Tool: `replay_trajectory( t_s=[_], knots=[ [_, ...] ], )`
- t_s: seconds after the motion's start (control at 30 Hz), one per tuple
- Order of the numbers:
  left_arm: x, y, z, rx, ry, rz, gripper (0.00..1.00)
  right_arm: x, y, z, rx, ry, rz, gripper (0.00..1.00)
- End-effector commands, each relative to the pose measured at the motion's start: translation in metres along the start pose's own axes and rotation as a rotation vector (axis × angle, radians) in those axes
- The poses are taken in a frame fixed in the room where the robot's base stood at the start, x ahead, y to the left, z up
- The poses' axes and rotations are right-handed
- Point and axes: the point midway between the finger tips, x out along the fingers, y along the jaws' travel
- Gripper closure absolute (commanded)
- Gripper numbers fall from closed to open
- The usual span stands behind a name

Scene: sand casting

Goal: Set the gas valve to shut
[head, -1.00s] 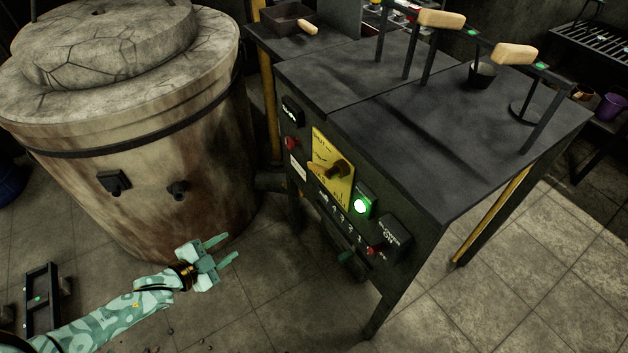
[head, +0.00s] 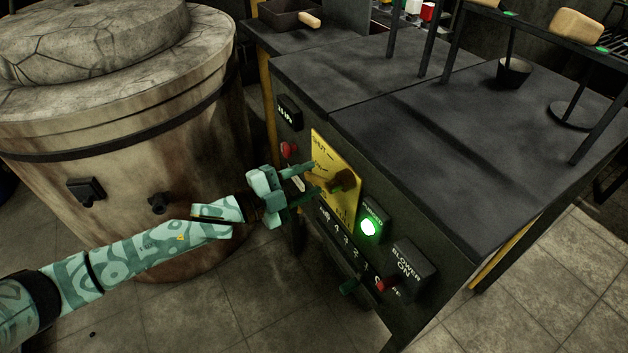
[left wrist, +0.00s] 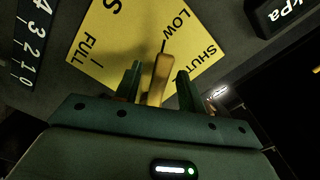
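The gas valve has a brass-coloured handle (head: 342,181) on a yellow dial plate (head: 322,150) on the front of the dark cabinet. In the left wrist view the handle (left wrist: 161,72) stands out from the plate (left wrist: 126,36), which reads SHUT, LOW and FULL. The handle appears to lie near the LOW mark, away from SHUT. My left gripper (head: 314,178) is open in front of the plate. In the left wrist view its two fingers (left wrist: 160,82) stand either side of the handle, with gaps showing. My right gripper is in neither view.
A green lamp (head: 369,227), a blower switch box (head: 406,266) and a red knob (head: 289,149) sit around the plate. The furnace drum (head: 120,150) stands left of the cabinet. A black rack with wooden handles (head: 578,24) stands on the cabinet top (head: 430,110).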

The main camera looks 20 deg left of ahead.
Motion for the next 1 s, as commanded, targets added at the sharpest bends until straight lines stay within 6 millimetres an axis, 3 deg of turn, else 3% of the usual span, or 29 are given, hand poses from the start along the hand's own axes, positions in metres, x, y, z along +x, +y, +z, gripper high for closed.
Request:
replay_trajectory(
  t_s=[0.13, 0.43, 0.47, 0.6, 0.87, 1.0],
  knots=[
    [0.014, 0.001, 0.001, 0.001, -0.001, 0.001, 0.6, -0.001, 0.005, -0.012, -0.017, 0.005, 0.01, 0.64],
    [0.017, 0.0, 0.0, 0.001, -0.001, 0.001, 0.6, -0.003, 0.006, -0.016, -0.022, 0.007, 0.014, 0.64],
    [0.017, 0.0, 0.0, 0.001, -0.001, 0.001, 0.63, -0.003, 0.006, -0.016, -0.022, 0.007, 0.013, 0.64],
    [0.017, 0.0, 0.0, 0.001, -0.001, 0.001, 1.0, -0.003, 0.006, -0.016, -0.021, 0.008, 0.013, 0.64],
    [0.016, -0.002, 0.0, 0.014, -0.001, 0.0, 1.0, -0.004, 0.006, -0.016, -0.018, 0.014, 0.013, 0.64],
    [0.017, -0.007, -0.002, 0.059, 0.0, -0.001, 1.0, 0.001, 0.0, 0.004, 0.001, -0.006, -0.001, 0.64]
  ],
)
